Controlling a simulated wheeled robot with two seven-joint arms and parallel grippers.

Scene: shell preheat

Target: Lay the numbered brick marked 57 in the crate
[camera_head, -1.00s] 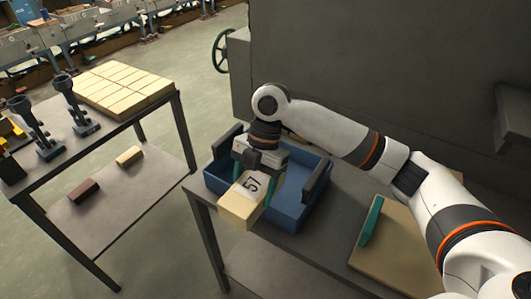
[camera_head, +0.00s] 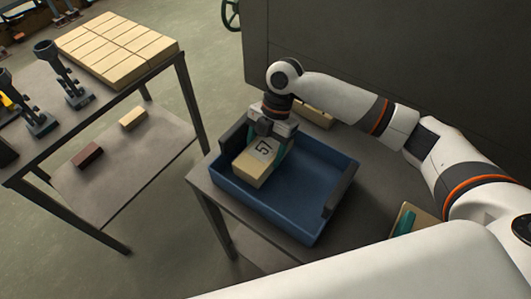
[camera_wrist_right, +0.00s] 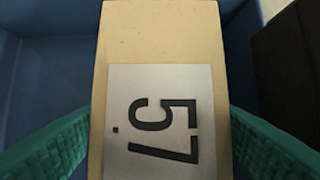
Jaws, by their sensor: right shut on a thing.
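The pale brick marked 57 (camera_head: 258,160) is held in my right gripper (camera_head: 268,153). In the right wrist view the brick (camera_wrist_right: 160,40) fills the middle, with its label "57" facing the camera and the green fingers (camera_wrist_right: 160,130) on either side of it. The blue crate (camera_head: 278,201) stands on a grey table, and the brick is within its outline at the left end. I cannot tell whether the brick touches the crate floor. My left gripper is out of view.
A table at left bears a block of pale bricks (camera_head: 118,48) and dark stands (camera_head: 75,85). Its lower shelf holds a dark brick (camera_head: 87,154) and a pale one (camera_head: 132,117). A board with a green piece (camera_head: 406,222) lies right of the crate. A dark wall rises behind.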

